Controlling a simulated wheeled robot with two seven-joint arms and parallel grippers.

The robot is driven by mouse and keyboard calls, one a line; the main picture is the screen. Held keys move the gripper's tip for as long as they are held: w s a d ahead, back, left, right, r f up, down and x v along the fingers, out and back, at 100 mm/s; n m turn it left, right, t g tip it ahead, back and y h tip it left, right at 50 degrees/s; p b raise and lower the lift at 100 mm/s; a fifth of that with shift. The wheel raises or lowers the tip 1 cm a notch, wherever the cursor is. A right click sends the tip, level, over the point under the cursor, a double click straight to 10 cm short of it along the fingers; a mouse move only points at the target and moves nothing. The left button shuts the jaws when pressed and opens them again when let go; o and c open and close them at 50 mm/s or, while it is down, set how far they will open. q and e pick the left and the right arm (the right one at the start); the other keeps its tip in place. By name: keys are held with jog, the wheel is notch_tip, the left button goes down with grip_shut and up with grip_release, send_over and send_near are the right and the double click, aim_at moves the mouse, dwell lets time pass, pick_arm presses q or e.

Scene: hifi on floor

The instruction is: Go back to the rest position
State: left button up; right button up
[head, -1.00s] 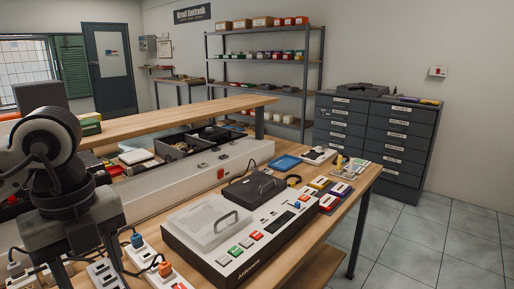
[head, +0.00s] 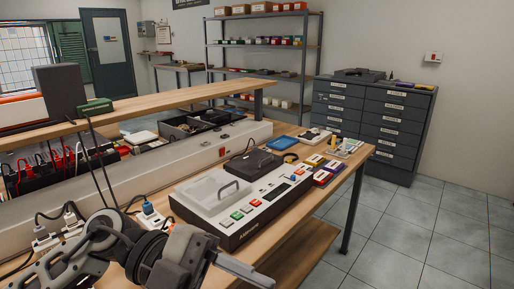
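My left arm comes in from the lower left in the head view, low over the near edge of the workbench (head: 345,186). Its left gripper (head: 246,271) points to the right at the bottom edge, in front of the white device. Its fingers show as pale grey bars, partly cut off by the picture's edge, so I cannot tell whether they are apart. No object shows at the fingers. My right gripper is not in view.
A white device (head: 240,237) with coloured buttons and two lidded bays stands on the bench. Plugs in a power strip (head: 72,229) sit near the arm. A raised shelf (head: 160,105) runs behind. Tiled floor (head: 420,230) at right is clear.

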pick_arm(q)
jog(key=w+a+n+t+h, duration=0.1)
jog(key=w+n+t+h, duration=0.65)
jog(key=n+t, duration=0.75)
jog(key=w+a+f+n+t+y, duration=0.3)
jog(key=a+f+n+t+y, duration=0.3)
jog(key=f+n+t+y, duration=0.4)
jog(key=s+a+f+n+g+y, duration=0.2)
jog(key=s+a+f+g+y, duration=0.1)
jog(key=f, duration=0.9)
jog(key=s+a+f+n+g+y, duration=0.2)
jog(key=s+f+g+y, duration=0.4)
jog(key=s+f, duration=0.3)
notch_tip(320, 180, down, 3)
jog(key=shift+s+a+y, duration=0.25)
jog(key=shift+a+y, duration=0.1)
jog(key=shift+a, duration=0.3)
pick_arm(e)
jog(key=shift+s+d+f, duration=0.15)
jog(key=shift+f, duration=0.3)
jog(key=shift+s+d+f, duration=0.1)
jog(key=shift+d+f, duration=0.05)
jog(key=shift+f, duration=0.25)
